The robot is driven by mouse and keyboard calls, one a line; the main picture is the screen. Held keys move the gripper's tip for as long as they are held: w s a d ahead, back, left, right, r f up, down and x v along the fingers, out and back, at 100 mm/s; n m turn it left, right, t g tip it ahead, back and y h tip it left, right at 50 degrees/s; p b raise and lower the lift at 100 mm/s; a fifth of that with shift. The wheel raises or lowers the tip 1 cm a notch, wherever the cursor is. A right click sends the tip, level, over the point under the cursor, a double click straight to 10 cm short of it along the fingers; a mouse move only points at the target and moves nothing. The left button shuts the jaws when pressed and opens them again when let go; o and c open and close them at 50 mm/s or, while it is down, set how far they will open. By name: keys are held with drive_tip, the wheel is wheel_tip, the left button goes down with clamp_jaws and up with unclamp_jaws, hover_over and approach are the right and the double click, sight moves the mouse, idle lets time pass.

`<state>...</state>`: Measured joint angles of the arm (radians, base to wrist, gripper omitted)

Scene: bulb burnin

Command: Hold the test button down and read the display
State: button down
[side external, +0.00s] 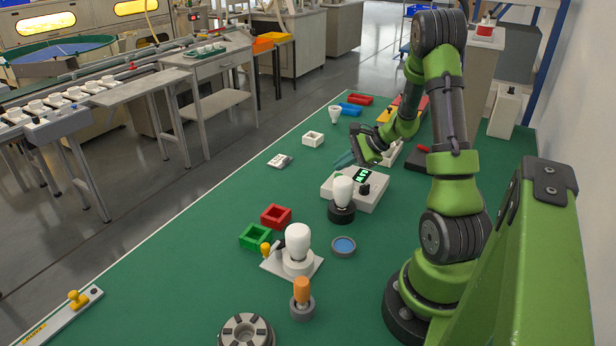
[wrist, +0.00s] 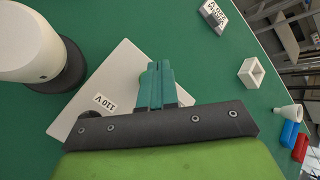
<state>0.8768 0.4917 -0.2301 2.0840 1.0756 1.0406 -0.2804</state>
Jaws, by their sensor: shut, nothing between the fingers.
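A white test box (side external: 373,201) stands on the green table, and its top also shows in the wrist view (wrist: 118,62) with a "110 V" label. It carries a small dark display (side external: 362,175) with lit green characters, too small to read. A black knob (side external: 365,189) sits on the box. A white bulb (side external: 342,189) in a black base stands at its near side; it fills the upper left of the wrist view (wrist: 35,40). My gripper (wrist: 157,66) is shut and empty, its teal fingertips over the box. A green round part (wrist: 144,78) shows partly behind them; I cannot tell whether they touch it.
Another white bulb (side external: 297,238) stands on a white plate nearer the camera. Red (side external: 276,216) and green (side external: 255,236) trays, a blue dish (side external: 343,246) and an orange-topped piece (side external: 302,290) stand nearby. A label block (side external: 279,161) lies left of the box.

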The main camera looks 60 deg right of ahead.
drive_tip(key=shift+r, duration=0.1)
drive_tip(key=shift+r, duration=2.4)
